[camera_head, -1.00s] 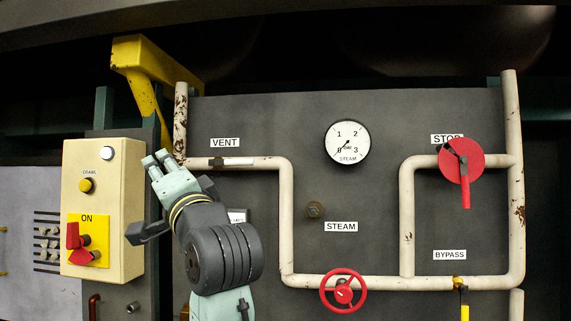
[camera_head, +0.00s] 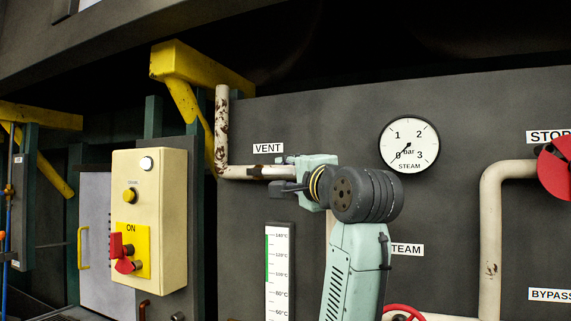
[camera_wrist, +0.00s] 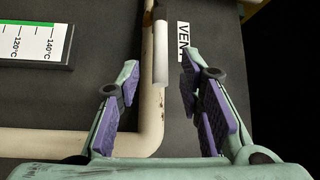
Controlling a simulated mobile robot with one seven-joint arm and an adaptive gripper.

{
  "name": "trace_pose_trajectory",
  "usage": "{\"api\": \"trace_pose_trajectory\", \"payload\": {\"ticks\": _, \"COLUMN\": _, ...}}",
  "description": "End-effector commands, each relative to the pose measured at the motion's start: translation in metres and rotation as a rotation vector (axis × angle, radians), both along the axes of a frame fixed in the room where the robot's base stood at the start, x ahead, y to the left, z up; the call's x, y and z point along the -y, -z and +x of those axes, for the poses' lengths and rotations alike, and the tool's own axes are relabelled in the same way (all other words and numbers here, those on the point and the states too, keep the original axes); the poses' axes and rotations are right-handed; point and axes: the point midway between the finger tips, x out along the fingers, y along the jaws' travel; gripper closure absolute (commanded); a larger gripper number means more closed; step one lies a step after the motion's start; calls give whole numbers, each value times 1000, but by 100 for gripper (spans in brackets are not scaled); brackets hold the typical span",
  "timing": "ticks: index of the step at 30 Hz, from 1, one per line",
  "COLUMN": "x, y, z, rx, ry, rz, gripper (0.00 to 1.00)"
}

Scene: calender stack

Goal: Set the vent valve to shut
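The vent valve (camera_head: 258,172) sits on the cream pipe below the VENT label (camera_head: 268,148) in the head view. In the wrist view its pale lever (camera_wrist: 161,54) lies along the pipe, with a darker part at its upper end. My gripper (camera_wrist: 159,70) is open, with one finger on each side of the lever's free end and no visible contact. In the head view my gripper (camera_head: 286,172) is at the pipe just right of the valve and hides much of the lever.
A thermometer scale (camera_head: 280,270) is mounted below the vent pipe. A control box (camera_head: 175,210) with a red switch stands left. The pipe (camera_wrist: 150,110) bends close to my fingers.

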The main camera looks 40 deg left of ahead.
Motion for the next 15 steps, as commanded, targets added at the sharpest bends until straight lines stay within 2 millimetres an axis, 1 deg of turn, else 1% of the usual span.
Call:
{"api": "trace_pose_trajectory", "payload": {"ticks": 1, "x": -9, "y": -4, "z": 5, "rx": -2, "ry": -1, "rz": -2, "gripper": 66}}
{"api": "trace_pose_trajectory", "payload": {"ticks": 6, "x": -28, "y": -6, "z": 17, "rx": -1, "ry": 0, "rz": 0, "gripper": 66}}
{"api": "trace_pose_trajectory", "payload": {"ticks": 10, "x": -35, "y": -6, "z": 21, "rx": 0, "ry": 1, "rz": 1, "gripper": 66}}
{"api": "trace_pose_trajectory", "payload": {"ticks": 15, "x": -37, "y": -5, "z": 22, "rx": 1, "ry": 1, "rz": 1, "gripper": 66}}
